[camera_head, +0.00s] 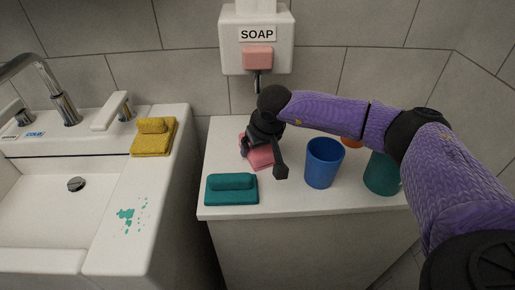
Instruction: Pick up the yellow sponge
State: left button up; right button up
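A yellow sponge (154,126) rests on a folded yellow cloth-like base (152,146) at the back right corner of the white sink. My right gripper (262,160) is over the white counter, right of the yellow sponge and well apart from it. The gripper is at a pink item (263,155), which it partly covers. I cannot tell whether its fingers are open or shut on the pink item. My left gripper is not in view.
A teal sponge on a teal base (231,189) lies at the counter's front left. A blue cup (323,163), a teal cup (381,174) and an orange item (351,141) stand under my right arm. A soap dispenser (257,40) hangs above. A gap separates sink and counter.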

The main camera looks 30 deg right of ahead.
jog(key=c, duration=0.7)
jog(key=shift+r, duration=0.2)
jog(key=shift+c, duration=0.2)
notch_tip(320, 180, up, 4)
jog(key=shift+f+p, duration=0.1)
jog(key=shift+p, duration=0.95)
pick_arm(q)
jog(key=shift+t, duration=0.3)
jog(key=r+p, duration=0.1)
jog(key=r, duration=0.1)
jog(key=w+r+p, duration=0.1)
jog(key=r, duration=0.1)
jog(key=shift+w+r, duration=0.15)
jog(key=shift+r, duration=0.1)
pick_arm(e)
jog(key=s+a, duration=0.3)
jog(key=s, duration=1.4)
jog(key=shift+s+f, duration=0.35)
jog(key=shift+s, duration=0.05)
